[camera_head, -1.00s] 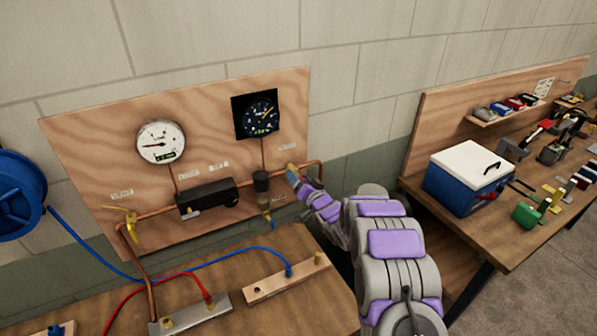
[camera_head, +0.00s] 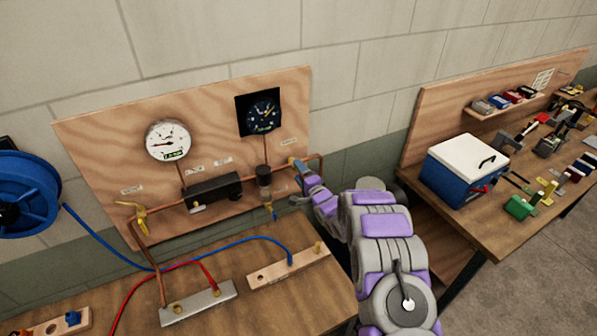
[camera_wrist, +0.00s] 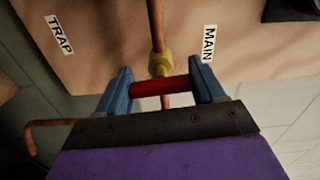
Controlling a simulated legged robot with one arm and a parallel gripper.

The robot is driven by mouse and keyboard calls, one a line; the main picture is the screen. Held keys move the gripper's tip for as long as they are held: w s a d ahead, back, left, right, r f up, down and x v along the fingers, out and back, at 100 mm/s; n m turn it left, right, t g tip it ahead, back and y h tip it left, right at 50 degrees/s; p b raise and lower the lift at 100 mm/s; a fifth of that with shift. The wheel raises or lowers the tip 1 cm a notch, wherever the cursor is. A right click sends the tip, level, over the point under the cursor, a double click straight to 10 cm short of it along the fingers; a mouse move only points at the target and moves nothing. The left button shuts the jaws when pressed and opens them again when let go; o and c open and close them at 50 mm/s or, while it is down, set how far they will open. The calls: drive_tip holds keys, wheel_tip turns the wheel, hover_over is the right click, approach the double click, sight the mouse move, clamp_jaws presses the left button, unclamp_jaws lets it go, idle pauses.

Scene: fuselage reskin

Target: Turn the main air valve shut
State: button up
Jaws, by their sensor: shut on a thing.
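The main air valve shows in the wrist view as a brass body (camera_wrist: 161,64) on a copper pipe, beside a MAIN label (camera_wrist: 208,44). Its red handle (camera_wrist: 160,87) lies across the line of the pipe. My gripper (camera_wrist: 161,80) has a blue finger at each end of the handle and is shut on it. In the head view, my gripper (camera_head: 298,167) is at the right end of the plywood panel (camera_head: 90,140), by the copper pipe. There the valve is mostly hidden by my gripper.
A pressure gauge (camera_head: 168,140) and a dark dial (camera_head: 263,112) are on the panel. A yellow-handled vent valve (camera_head: 139,215) is at its left. Blue and red hoses cross the bench below. A blue cooler (camera_head: 463,173) stands on the right bench.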

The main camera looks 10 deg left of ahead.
drive_tip(key=shift+d+f+m, duration=0.25)
drive_tip(key=shift+f+m, duration=0.05)
drive_tip(key=shift+m, duration=0.3)
drive_tip(key=o, duration=1)
drive_tip(key=shift+w+d+r, duration=0.1)
drive_tip(key=shift+d, duration=0.1)
drive_tip(key=shift+o, duration=0.2)
drive_tip(key=shift+a+r, duration=0.1)
drive_tip(key=b+v, duration=0.1)
drive_tip(key=v, duration=1.6)
drive_tip(key=shift+b, duration=0.35)
